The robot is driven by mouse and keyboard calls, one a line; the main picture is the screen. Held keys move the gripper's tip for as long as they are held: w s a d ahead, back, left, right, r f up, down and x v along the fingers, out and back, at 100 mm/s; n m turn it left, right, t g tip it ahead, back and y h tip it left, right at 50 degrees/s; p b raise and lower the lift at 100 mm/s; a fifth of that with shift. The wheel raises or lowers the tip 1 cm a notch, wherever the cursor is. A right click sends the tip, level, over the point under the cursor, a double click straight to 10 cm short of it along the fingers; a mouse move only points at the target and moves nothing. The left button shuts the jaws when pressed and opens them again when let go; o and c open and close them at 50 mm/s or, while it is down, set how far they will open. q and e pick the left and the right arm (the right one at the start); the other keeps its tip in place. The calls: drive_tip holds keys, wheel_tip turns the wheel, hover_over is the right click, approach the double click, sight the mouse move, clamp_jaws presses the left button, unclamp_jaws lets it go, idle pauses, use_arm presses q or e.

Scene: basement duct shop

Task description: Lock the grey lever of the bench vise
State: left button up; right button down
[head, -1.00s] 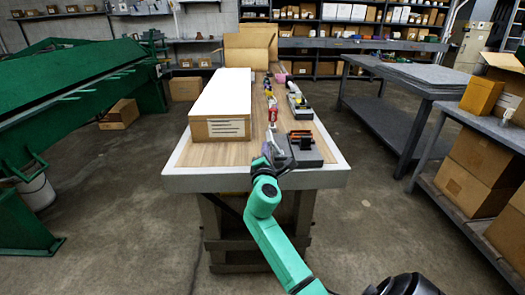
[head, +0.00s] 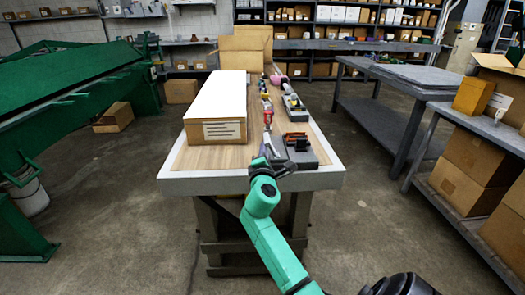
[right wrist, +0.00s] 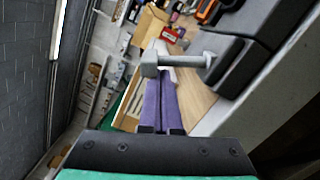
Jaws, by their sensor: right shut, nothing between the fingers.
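The bench vise (head: 302,153) is a dark grey block with orange and black parts, at the near right corner of the workbench. In the right wrist view, its grey lever (right wrist: 185,60) is a bar ending in a block-like knob, sticking out leftward from the dark body (right wrist: 250,48). My right gripper (head: 268,160) is at the bench's front edge, just left of the vise. Its purple fingers (right wrist: 160,85) are shut and empty. The lever crosses in front of them near the tips and hides part of them; I cannot tell whether they touch. My left gripper is not in view.
The workbench (head: 212,183) has a long white-topped box (head: 221,131) on its left side. Several small tools stand in a row behind the vise. A red item (head: 267,112) is among them. A green machine (head: 70,90) is at left, and grey tables (head: 375,110) are at right.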

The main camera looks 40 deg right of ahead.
drive_tip(key=m, duration=0.1)
drive_tip(key=s+d+r+m, duration=0.1)
drive_tip(key=shift+d+r+m+p, duration=0.1)
drive_tip(key=shift+m+p, duration=0.2)
drive_tip(key=shift+p, duration=0.05)
drive_tip(key=shift+s+d+r+m+g+y+p, duration=0.15)
drive_tip(key=shift+s+d+m+p, duration=0.45)
drive_tip(key=shift+m, duration=0.75)
drive_tip(key=shift+s+d+m+g+y+p, duration=0.15)
drive_tip(key=shift+s+d+m, duration=0.3)
drive_tip(key=shift+d+m, duration=0.65)
drive_tip(key=shift+s+d+r+m+y+p, duration=0.1)
drive_tip(key=shift+s+d+m+p, duration=0.35)
drive_tip(key=shift+m, duration=1.2)
drive_tip(key=shift+s+f, duration=0.1)
